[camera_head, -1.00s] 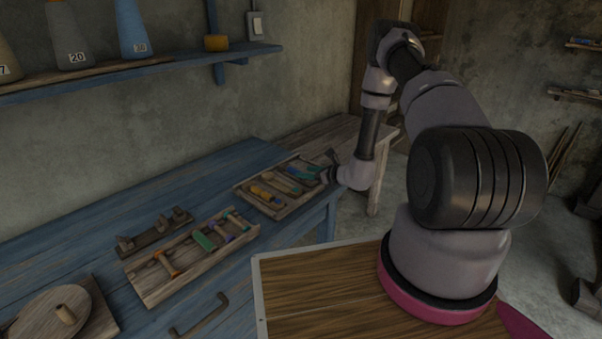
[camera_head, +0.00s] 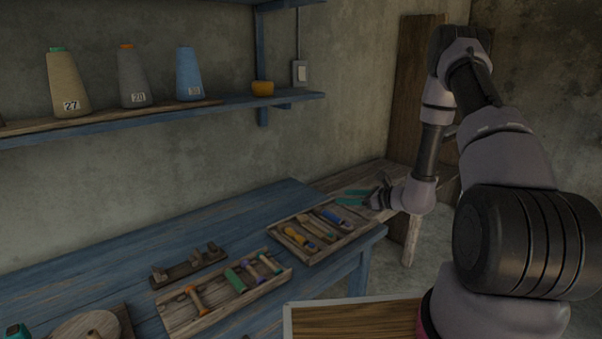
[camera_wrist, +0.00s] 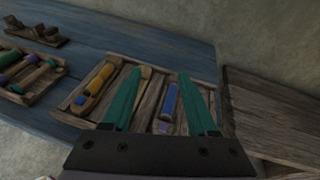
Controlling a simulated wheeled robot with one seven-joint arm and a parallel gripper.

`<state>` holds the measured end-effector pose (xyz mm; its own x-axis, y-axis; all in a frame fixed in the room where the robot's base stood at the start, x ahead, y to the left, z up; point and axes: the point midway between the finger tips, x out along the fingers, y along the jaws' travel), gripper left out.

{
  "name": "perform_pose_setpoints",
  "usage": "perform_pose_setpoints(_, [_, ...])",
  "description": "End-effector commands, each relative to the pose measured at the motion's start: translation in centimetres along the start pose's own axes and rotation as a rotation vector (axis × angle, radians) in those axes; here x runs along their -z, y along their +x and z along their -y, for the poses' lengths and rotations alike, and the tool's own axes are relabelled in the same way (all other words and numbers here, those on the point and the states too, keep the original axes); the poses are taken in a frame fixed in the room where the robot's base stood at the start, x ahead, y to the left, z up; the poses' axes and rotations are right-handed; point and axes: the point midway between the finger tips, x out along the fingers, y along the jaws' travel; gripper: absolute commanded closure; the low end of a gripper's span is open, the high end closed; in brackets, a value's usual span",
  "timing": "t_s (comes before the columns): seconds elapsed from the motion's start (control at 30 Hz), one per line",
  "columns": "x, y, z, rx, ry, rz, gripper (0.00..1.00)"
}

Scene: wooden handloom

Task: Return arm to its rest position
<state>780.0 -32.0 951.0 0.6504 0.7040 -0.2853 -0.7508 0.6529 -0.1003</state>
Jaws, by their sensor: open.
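My gripper (camera_head: 352,197) is at the right end of the blue workbench (camera_head: 225,214), over the far edge of the right-hand tool tray (camera_head: 308,253). In the wrist view its two teal fingers (camera_wrist: 160,105) stand apart with nothing held between them. Below the fingers lies the same tray (camera_wrist: 66,102), holding a yellow-handled tool (camera_wrist: 97,82) and a blue-handled tool (camera_wrist: 168,100). My arm reaches out from the right side of the head view, bent at the elbow.
A second tray (camera_head: 180,322) of tools and a wooden rack (camera_head: 190,267) lie on the bench. A plain wooden table (camera_head: 385,172) adjoins at right.

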Motion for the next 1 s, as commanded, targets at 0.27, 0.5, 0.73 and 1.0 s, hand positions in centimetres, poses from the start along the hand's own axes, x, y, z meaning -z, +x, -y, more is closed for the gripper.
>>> perform_pose_setpoints(0.27, [-14.3, -3.3, -5.2, -0.304, -0.357, 0.022, 0.41])
perform_pose_setpoints(0.5, [-21.8, -8.5, -10.7, -0.512, -0.688, -0.043, 0.41])
perform_pose_setpoints(0.73, [-25.9, -14.7, -14.8, -0.642, -1.028, -0.164, 0.41])
perform_pose_setpoints(1.0, [-28.6, -22.6, -17.4, -0.692, -1.436, -0.369, 0.41])
